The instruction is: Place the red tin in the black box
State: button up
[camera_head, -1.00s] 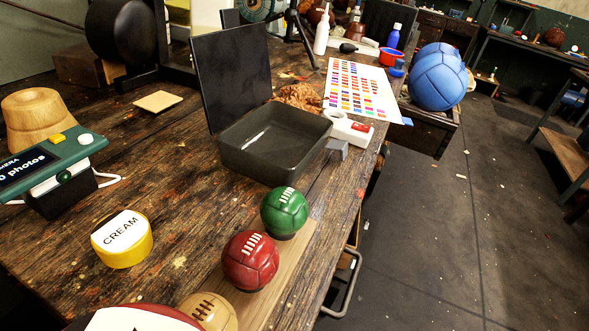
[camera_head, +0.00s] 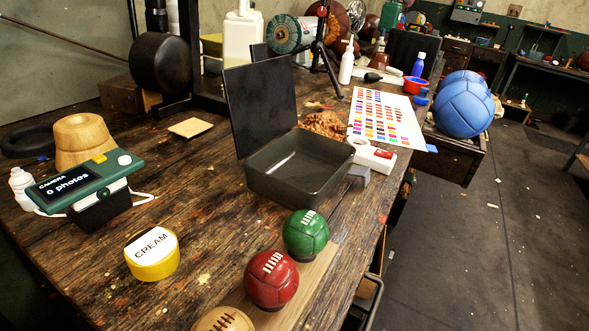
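The black box (camera_head: 277,188) stands open on the workbench in the middle of the view, with its lid (camera_head: 260,105) raised at the back left. Its visible inside is empty. A round yellow tin (camera_head: 152,258) with a white top reading "CREAM" stands on the bench, left of and nearer than the box. No red tin shows in the current view. My gripper is not in view.
A green ball (camera_head: 306,236), a red ball (camera_head: 271,280) and a tan ball (camera_head: 223,320) line the bench's near right side. A camera device (camera_head: 90,190) stands at left. A white gadget (camera_head: 373,157) is right of the box. Bare bench (camera_head: 190,175) lies left of the box.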

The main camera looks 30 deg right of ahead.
aim_at(312, 167)
jog(key=u, duration=0.05)
jog(key=i, duration=1.25)
jog(key=u, duration=0.05)
